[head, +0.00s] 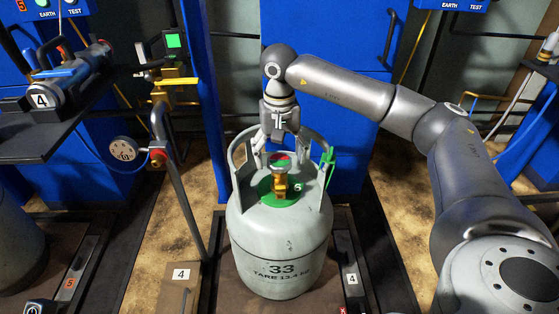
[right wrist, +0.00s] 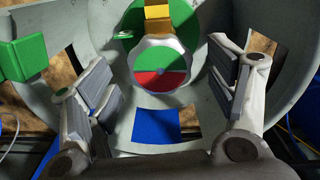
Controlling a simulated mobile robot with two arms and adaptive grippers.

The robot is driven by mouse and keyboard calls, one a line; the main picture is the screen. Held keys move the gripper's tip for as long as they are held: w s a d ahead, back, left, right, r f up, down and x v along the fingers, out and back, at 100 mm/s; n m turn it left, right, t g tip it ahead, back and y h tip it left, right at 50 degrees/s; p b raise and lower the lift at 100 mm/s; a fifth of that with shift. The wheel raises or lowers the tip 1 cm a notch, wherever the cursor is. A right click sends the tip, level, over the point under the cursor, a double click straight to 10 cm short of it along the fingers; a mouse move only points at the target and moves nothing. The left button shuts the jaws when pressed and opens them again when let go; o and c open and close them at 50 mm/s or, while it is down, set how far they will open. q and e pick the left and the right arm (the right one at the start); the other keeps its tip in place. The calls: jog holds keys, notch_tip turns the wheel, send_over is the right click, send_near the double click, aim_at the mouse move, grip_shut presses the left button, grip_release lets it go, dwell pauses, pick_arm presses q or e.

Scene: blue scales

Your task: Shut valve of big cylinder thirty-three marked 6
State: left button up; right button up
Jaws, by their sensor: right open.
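The big grey cylinder (head: 279,237) marked 33 stands upright in the middle of the head view, with a collar around its top. A small white digit on its green top is too small to read surely. Its valve knob (head: 279,160), green and red, sits above a brass valve body (head: 280,184). The knob also shows in the right wrist view (right wrist: 161,66). My right gripper (head: 281,151) reaches down at the collar from behind the knob. Its fingers (right wrist: 163,88) are open, one on each side of the knob, with gaps. My left gripper is not in view.
A green clip (head: 328,165) sits on the collar's right side. A dark shelf (head: 55,140) with a device labelled 4 is at left. A bent pipe (head: 178,180) stands left of the cylinder. Blue cabinets (head: 345,130) are behind. Another cylinder (head: 18,240) shows at the left edge.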

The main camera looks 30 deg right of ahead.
jog(key=shift+f, duration=0.4)
jog(key=c, duration=1)
jog(key=shift+r, duration=0.1)
